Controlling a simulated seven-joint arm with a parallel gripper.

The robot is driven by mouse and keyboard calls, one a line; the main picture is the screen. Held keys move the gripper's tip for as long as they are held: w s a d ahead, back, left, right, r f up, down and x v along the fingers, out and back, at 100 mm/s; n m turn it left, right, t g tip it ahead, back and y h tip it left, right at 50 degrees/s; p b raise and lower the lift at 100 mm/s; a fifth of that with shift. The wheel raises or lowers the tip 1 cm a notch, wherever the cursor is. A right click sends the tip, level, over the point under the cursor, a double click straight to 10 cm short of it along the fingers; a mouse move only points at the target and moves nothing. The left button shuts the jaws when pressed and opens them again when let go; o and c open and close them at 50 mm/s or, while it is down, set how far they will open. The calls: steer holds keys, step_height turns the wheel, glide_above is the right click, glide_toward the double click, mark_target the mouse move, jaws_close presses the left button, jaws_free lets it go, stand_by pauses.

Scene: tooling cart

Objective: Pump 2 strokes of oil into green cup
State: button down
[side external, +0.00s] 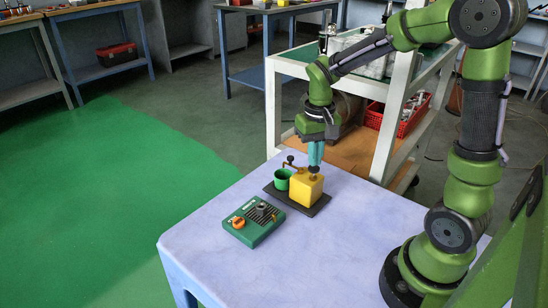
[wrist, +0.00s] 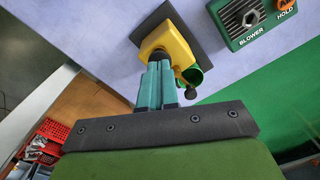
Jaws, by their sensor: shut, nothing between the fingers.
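The yellow oil pump block (side external: 306,189) stands on a dark base plate (side external: 317,209) on the table. The cup stands beside the block on the left. My gripper (side external: 315,163) is shut and empty, pointing down just above or touching the knob; I cannot tell which. The green cup (wrist: 193,75) is partly hidden there.
A green control box (side external: 254,222) with an orange knob lies in front of the pump; its label reads BLOWER and HOLD in the wrist view (wrist: 255,18). A white-framed cart (side external: 385,110) with a red basket (side external: 401,117) stands behind.

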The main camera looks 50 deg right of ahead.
steer(key=shift+f, duration=1.2)
steer(key=shift+r, duration=1.6)
steer(key=shift+f, duration=0.15)
steer(key=shift+f, duration=1.45)
steer(key=shift+r, duration=1.6)
